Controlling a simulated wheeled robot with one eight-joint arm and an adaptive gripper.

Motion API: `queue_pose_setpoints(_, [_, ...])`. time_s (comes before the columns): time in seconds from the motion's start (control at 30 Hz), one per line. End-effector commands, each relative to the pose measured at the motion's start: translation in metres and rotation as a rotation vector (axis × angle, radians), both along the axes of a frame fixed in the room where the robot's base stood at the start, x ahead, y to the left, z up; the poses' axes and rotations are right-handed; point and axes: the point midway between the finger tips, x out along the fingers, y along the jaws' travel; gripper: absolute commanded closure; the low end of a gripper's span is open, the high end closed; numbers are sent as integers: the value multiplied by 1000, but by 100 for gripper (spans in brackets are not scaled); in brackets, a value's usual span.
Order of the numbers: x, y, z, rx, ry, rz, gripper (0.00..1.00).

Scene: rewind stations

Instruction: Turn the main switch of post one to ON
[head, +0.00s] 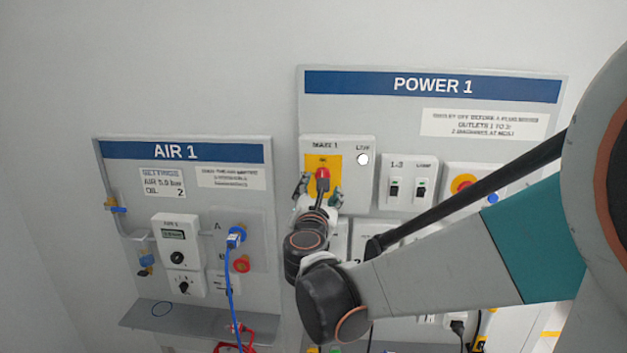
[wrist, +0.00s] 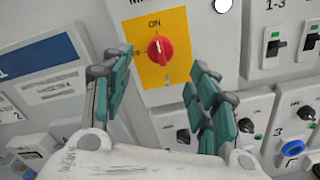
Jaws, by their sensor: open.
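The main switch of post one is a red rotary knob (head: 322,174) on a yellow plate, on the POWER 1 panel (head: 306,110). In the wrist view the red knob (wrist: 160,50) sits below the word ON. Its raised grip looks roughly upright, with a pale mark near the top. My gripper (head: 319,190) is in front of the switch. In the wrist view my gripper (wrist: 159,74) is open, with one teal finger on each side of the knob and gaps to it. I cannot tell how far the fingertips are from the plate.
A round white lamp (head: 362,159) is right of the switch. Breakers (head: 409,188) and another red knob (head: 463,185) stand farther right. The AIR 1 panel (head: 255,175) with its blue hose (head: 229,275) is at the left. My arm covers the lower POWER 1 panel.

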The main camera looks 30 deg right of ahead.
Motion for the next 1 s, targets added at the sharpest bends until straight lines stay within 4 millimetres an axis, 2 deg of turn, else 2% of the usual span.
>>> queue_pose_setpoints(0.03, [-11, 6, 0, 0, 0, 3, 46])
queue_pose_setpoints(0.1, [-20, 12, 0, 0, 0, 2, 46])
queue_pose_setpoints(0.23, [-31, 19, 0, 0, 0, 1, 46])
queue_pose_setpoints(0.73, [-38, 20, -3, 32, -7, -4, 46])
queue_pose_setpoints(0.87, [-54, 15, -17, 227, -52, -37, 46])
queue_pose_setpoints(1.0, [-87, 13, -52, 634, -143, -128, 46])
